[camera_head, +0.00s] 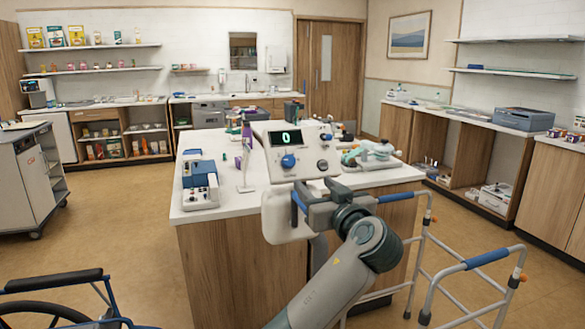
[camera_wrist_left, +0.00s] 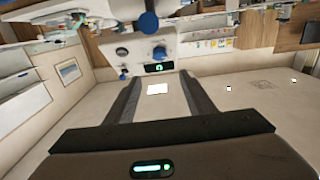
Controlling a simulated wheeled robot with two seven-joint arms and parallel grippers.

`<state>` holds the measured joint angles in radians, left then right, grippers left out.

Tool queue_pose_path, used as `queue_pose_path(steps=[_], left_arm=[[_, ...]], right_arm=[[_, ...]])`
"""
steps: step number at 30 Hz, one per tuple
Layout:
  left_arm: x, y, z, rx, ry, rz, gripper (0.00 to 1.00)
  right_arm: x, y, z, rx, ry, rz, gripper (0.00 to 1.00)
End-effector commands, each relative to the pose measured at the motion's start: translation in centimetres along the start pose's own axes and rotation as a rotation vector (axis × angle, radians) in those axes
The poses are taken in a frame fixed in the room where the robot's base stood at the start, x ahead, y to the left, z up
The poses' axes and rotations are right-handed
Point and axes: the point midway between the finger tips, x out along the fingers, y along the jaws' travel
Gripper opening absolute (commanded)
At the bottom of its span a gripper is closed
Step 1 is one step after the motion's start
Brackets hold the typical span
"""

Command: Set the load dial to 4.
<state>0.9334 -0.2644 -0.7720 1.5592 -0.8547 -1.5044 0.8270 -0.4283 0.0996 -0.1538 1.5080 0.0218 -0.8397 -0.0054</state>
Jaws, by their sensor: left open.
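A white console (camera_head: 302,150) stands on the counter, and its dark display (camera_head: 286,138) shows a green 0. A blue dial (camera_head: 288,161) sits on its front below the display. The console appears upside down in the wrist view, with the display (camera_wrist_left: 159,68) and blue dial (camera_wrist_left: 160,52) ahead of the fingers. My left gripper (camera_head: 314,190) is open and empty, in front of the console and slightly below the dial in the head view. Its two fingers (camera_wrist_left: 159,82) are apart and do not touch the dial. My right gripper is out of view.
The counter (camera_head: 222,211) also holds a blue-and-white device (camera_head: 199,182) at left and a teal-and-white device (camera_head: 371,155) at right. A walker (camera_head: 487,257) stands at right, a wheelchair (camera_head: 55,281) at lower left.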

Motion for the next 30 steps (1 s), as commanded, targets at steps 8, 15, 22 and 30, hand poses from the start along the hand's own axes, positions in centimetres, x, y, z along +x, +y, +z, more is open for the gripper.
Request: queue_pose_path(steps=[8,15,22,30], left_arm=[[0.3,0.0,0.0,0.003,-0.001,0.000,0.49],[2.2,-0.1,0.0,0.005,-0.001,-0.002,0.49],[5.7,-0.1,-0.1,0.007,0.000,-0.003,0.49],[10.4,-0.1,-0.1,0.007,-0.001,-0.002,0.49]], right_arm=[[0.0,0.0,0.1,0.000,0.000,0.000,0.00],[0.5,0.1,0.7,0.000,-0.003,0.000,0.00],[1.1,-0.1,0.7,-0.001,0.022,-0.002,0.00],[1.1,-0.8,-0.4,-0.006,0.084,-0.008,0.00]])
